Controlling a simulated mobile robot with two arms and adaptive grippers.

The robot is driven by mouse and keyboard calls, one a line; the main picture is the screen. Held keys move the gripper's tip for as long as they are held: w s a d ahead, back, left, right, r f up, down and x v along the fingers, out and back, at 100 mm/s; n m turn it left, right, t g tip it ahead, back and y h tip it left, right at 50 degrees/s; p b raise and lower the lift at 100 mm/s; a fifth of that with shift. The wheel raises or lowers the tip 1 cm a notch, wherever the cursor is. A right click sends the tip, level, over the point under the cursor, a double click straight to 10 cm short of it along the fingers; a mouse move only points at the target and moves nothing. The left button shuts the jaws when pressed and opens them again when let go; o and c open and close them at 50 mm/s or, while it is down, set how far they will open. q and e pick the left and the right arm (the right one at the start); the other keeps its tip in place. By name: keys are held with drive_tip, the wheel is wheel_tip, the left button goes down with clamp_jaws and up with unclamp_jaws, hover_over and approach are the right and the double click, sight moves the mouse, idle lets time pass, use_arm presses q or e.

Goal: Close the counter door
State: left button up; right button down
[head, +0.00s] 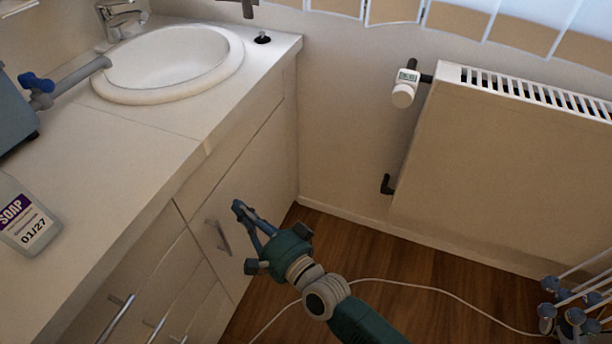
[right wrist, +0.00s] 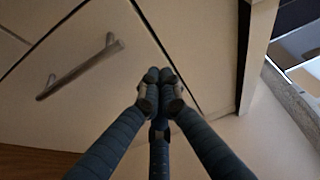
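The counter door (head: 240,180) is a cream panel under the sink, with a short metal handle (head: 217,237). It also shows in the right wrist view (right wrist: 105,85), with its handle (right wrist: 80,66) to the left of my fingers. A dark gap runs along the panel's edge there; I cannot tell whether the door stands slightly ajar. My right gripper (head: 240,208) is in front of the door, near the handle. Its fingertips (right wrist: 159,78) are together with nothing between them. I cannot tell whether they touch the panel. My left gripper is out of view.
The white counter (head: 130,160) holds a sink (head: 165,62) and a soap bottle (head: 27,222). Drawers (head: 130,290) are left of the door. A radiator (head: 500,160) is on the right wall. A white cable (head: 430,288) crosses the wooden floor.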

drive_tip(key=v, duration=1)
drive_tip(key=shift+d, duration=0.15)
drive_tip(key=shift+s, duration=0.15)
